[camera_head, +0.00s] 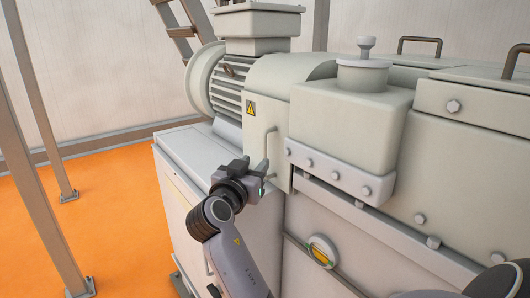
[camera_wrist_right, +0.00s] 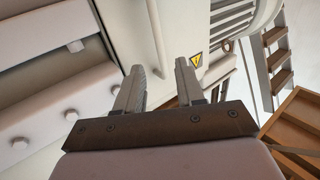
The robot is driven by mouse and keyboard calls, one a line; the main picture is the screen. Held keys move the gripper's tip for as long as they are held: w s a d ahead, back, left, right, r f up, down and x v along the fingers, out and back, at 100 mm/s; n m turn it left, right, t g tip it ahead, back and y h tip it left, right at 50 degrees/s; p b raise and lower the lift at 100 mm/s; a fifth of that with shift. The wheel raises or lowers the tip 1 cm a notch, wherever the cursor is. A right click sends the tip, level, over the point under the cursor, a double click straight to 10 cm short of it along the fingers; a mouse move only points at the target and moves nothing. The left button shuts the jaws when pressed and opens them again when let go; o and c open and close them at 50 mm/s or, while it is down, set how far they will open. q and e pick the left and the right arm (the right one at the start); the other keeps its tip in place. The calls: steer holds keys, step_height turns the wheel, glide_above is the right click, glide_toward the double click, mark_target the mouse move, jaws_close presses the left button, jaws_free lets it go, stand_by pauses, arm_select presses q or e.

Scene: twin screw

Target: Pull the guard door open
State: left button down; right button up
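The guard door (camera_head: 258,135) is a pale panel with a yellow warning triangle, between the motor and the boxy housing. It looks closed. Its thin upright bar handle (camera_head: 268,150) is on its right side. My right gripper (camera_head: 258,169) is just in front of the handle's lower part. In the right wrist view, the two fingers of the gripper (camera_wrist_right: 158,72) are apart with nothing between their tips. There the handle (camera_wrist_right: 157,32) lies beyond the fingertips, roughly in line with the gap; contact cannot be told. The left gripper is not in view.
The ribbed motor (camera_head: 222,78) stands behind the door. The bolted housing (camera_head: 345,125) is close on the handle's right. A lower cabinet (camera_head: 185,190) lies beneath. Open orange floor (camera_head: 105,200) and a frame post (camera_head: 35,185) are at left.

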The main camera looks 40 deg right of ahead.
mark_target(264, 152)
steer(key=p+x, duration=0.1)
steer(key=x, duration=0.5)
steer(key=shift+w+d, duration=0.2)
steer(key=shift+d, duration=0.05)
jaws_close()
